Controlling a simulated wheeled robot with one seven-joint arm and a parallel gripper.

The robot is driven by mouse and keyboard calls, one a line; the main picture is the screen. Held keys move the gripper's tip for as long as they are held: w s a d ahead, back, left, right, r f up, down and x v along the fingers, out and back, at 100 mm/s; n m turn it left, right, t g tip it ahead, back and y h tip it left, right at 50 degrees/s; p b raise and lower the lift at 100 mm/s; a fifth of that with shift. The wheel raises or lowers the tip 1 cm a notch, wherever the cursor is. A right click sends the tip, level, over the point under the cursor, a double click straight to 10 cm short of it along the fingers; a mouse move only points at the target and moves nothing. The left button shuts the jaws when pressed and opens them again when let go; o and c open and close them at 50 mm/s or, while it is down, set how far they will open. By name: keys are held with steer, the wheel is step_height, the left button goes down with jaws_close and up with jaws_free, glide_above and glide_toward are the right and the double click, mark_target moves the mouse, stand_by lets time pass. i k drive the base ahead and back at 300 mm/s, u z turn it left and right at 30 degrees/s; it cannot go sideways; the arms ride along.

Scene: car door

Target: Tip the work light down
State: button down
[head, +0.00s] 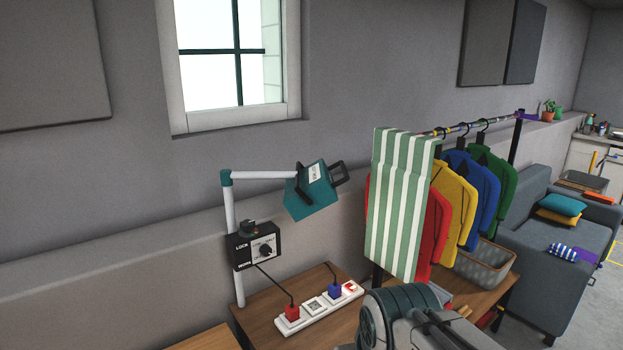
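The work light (308,195) has a teal, box-shaped head with a white label and a black handle (340,172) on its right side. The head hangs tilted at the end of a white horizontal arm (264,175). This arm joins a white upright post (229,205) at a teal elbow. A black control box (255,248) on the post carries a round knob and the labels LOCK and WORK. Part of my arm shows at the bottom edge, below and right of the lamp. My gripper is not in view, and nothing is seen touching the lamp.
A white power strip (318,307) with red and blue plugs lies on the wooden table (262,297). A green-striped cloth (400,205) and several coloured jackets hang from a rack right of the lamp. A grey sofa (565,235) stands further right. The wall is behind the lamp.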

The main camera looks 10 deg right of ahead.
mark_target(313, 189)
steer(key=u, duration=2)
steer(key=k, duration=0.9)
steer(key=z, duration=1.7)
steer(key=i, duration=0.5)
steer(key=u, duration=0.05)
